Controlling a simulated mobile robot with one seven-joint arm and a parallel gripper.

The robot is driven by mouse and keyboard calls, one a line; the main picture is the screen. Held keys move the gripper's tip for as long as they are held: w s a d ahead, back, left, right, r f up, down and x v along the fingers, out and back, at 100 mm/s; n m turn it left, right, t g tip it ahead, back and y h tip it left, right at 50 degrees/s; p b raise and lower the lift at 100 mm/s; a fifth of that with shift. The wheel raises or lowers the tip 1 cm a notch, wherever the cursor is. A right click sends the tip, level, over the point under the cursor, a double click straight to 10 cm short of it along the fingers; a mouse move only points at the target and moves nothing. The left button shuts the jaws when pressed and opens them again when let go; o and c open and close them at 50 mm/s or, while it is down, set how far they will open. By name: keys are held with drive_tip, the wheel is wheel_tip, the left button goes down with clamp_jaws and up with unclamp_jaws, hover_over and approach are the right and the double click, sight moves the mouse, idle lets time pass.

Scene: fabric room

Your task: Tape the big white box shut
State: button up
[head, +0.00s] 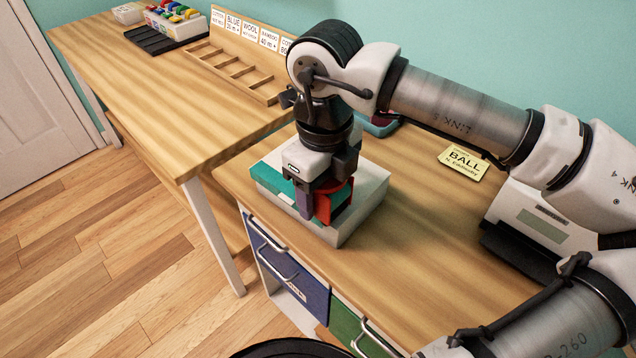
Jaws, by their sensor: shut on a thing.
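The big white box (362,208) sits on the wooden desk near its front left corner. A teal strip (274,184) lies across the left part of its top. My gripper (324,196) points down over the middle of the box and is shut on a red tape dispenser (323,208) with a teal part at its right side. The dispenser is at the box's top, towards its front edge; I cannot tell whether it touches. My gripper and arm hide the middle and back of the box top, so the strip's full length is hidden.
A yellow "BALL" card (463,163) and a white device with a display (540,222) are to the right. A teal and dark red object (381,124) is partly hidden behind my arm. A long table (150,95) with a wooden rack (232,72) adjoins at left.

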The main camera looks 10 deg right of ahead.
idle(0.3)
drive_tip(key=shift+s+d, duration=0.9)
drive_tip(key=shift+s, duration=0.25)
drive_tip(key=shift+r, duration=0.1)
drive_tip(key=shift+r+p, duration=1.45)
drive_tip(key=shift+r, duration=1.6)
drive_tip(key=shift+f, duration=0.1)
